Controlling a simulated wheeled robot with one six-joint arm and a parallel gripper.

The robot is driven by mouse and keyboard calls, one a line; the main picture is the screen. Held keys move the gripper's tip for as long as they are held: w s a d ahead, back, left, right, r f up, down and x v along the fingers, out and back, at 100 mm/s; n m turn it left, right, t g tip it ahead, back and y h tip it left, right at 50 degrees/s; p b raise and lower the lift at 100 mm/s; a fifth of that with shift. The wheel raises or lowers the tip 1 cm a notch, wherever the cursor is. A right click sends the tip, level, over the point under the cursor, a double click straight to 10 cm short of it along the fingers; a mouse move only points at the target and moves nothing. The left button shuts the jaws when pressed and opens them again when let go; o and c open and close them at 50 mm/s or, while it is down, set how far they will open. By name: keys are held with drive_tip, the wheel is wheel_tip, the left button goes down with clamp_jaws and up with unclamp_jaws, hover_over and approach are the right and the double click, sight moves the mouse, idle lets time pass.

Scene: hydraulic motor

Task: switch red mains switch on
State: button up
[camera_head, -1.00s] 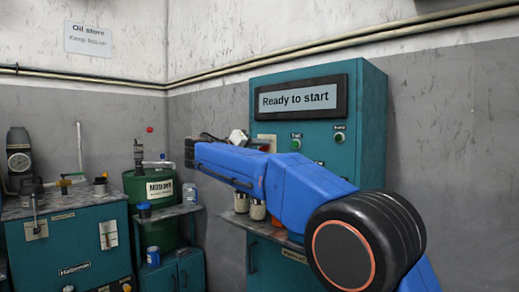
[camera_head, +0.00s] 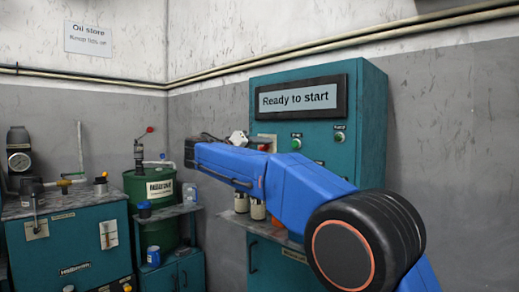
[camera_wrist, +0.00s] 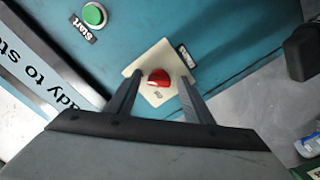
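In the wrist view my gripper (camera_wrist: 161,79) is open, with one dark finger on each side of the knob. The fingertips overlap the plate in the picture; I cannot tell whether they touch the knob. In the head view the cream plate (camera_head: 268,137) shows just above my blue arm, which hides most of the gripper and the switch's surroundings.
A green Start button (camera_wrist: 94,15) sits beside the plate on the teal cabinet (camera_head: 372,130). The display (camera_head: 300,98) reads "Ready to start". Several cans (camera_head: 257,209) stand on the cabinet's shelf below my arm. A green drum (camera_head: 140,187) and a teal bench (camera_head: 75,240) are at left.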

drive_tip(key=v, duration=1.7)
drive_tip(key=shift+a, duration=0.2)
drive_tip(key=shift+s+f, duration=0.1)
drive_tip(key=shift+s, duration=0.1)
